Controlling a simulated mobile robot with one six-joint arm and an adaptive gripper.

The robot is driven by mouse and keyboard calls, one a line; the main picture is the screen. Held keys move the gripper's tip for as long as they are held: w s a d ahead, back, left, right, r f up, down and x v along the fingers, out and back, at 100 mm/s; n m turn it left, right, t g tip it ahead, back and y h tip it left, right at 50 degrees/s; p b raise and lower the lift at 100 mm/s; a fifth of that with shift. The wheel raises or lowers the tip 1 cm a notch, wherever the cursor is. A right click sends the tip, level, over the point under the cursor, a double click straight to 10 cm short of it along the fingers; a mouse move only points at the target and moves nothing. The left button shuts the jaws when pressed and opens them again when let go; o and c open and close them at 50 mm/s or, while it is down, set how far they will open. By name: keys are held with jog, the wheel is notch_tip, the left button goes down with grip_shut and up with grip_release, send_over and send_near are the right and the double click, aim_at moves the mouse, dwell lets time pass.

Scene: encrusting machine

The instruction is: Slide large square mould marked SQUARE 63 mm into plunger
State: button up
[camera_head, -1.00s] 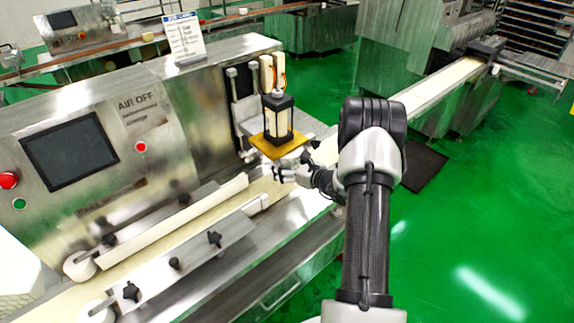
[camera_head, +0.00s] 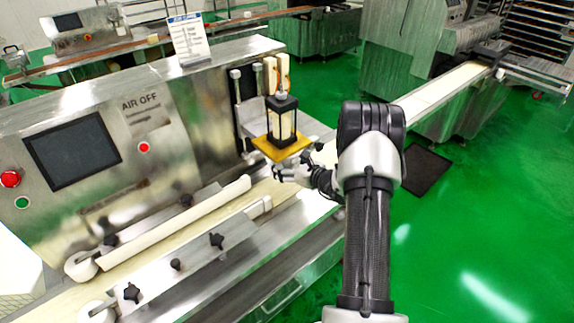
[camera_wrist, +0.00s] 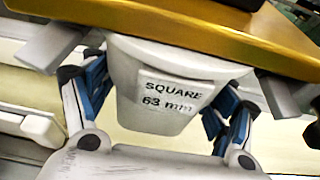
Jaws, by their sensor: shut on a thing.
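The square mould (camera_wrist: 160,95), whitish with a label reading SQUARE 63 mm, is between the blue-padded fingers of my gripper (camera_wrist: 155,110) in the wrist view. My gripper (camera_head: 279,174) is shut on it, just below the golden plate (camera_head: 284,149) of the plunger. The plunger (camera_head: 281,120) is a black-framed unit with pale panels, standing over the plate. In the wrist view the mould's top meets or nearly meets the underside of the golden plate (camera_wrist: 215,28); I cannot tell if they touch. In the head view the mould is mostly hidden by the plate and my gripper.
The conveyor belt (camera_head: 160,252) runs below, with guide rails and black knobs. The steel machine body (camera_head: 190,125) with a dark screen (camera_head: 72,155) stands left. Metal brackets (camera_wrist: 48,47) flank the mould under the plate. Green floor (camera_head: 480,210) is open at the right.

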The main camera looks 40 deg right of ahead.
jog(key=shift+w+b, duration=0.35)
jog(key=shift+w, duration=0.6)
jog(key=o, duration=1.6)
jog(key=shift+o, duration=0.2)
jog(key=shift+s, duration=0.1)
jog(key=s, duration=1.1)
jog(key=shift+s+d, duration=0.4)
jog(key=shift+d, duration=0.05)
